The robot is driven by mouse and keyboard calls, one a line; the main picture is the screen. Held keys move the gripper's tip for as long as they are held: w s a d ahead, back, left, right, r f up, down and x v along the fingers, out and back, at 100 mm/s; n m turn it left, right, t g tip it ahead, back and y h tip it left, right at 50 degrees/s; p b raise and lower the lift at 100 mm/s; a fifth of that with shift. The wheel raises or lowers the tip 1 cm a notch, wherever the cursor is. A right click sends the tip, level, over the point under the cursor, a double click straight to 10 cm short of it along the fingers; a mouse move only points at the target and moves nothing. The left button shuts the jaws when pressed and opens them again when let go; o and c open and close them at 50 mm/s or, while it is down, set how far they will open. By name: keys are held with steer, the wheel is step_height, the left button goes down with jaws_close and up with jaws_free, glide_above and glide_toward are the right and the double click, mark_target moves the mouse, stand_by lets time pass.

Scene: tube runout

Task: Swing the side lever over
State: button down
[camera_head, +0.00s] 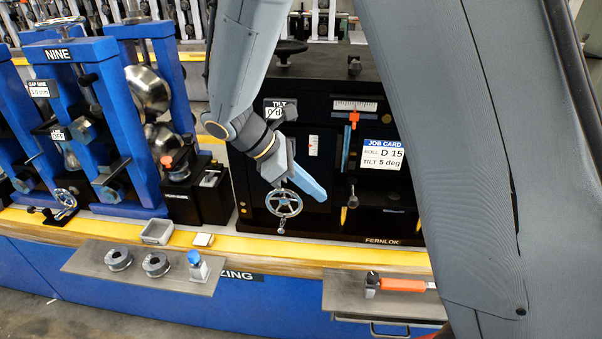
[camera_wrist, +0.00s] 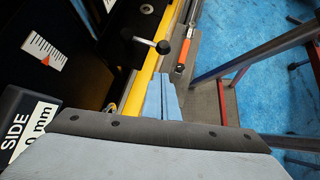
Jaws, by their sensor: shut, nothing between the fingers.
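A short lever with a thin metal rod and a dark ball knob (camera_wrist: 162,47) stands out from the black machine in the wrist view, just beyond my fingertips. It appears to be the small knobbed lever (camera_head: 352,198) on the machine's front in the head view. My gripper (camera_head: 318,192) is shut and empty, its blue fingers pressed together in front of the black machine, left of that lever. In the wrist view, the fingertips (camera_wrist: 160,80) are apart from the knob. A SIDE label with a mm reading (camera_wrist: 22,130) shows at the left edge there.
A spoked handwheel (camera_head: 285,203) sits close below my gripper. The job card (camera_head: 383,155) is on the machine's front. An orange-handled tool (camera_head: 400,285) lies on the front shelf. Small parts stand on a grey shelf (camera_head: 135,271) at the left. My arm hides the right side.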

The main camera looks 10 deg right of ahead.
mark_target(352, 195)
steer(key=shift+s+d+f+p, duration=0.1)
steer(key=shift+d+f+p, duration=0.2)
steer(key=shift+d, duration=0.5)
steer(key=shift+s+d+f+p, duration=0.1)
steer(key=shift+d+f+p, duration=0.15)
steer(key=shift+d, duration=0.5)
steer(key=shift+s+d+f+p, duration=0.1)
steer(key=shift+d+f+p, duration=0.15)
steer(key=shift+d, duration=0.55)
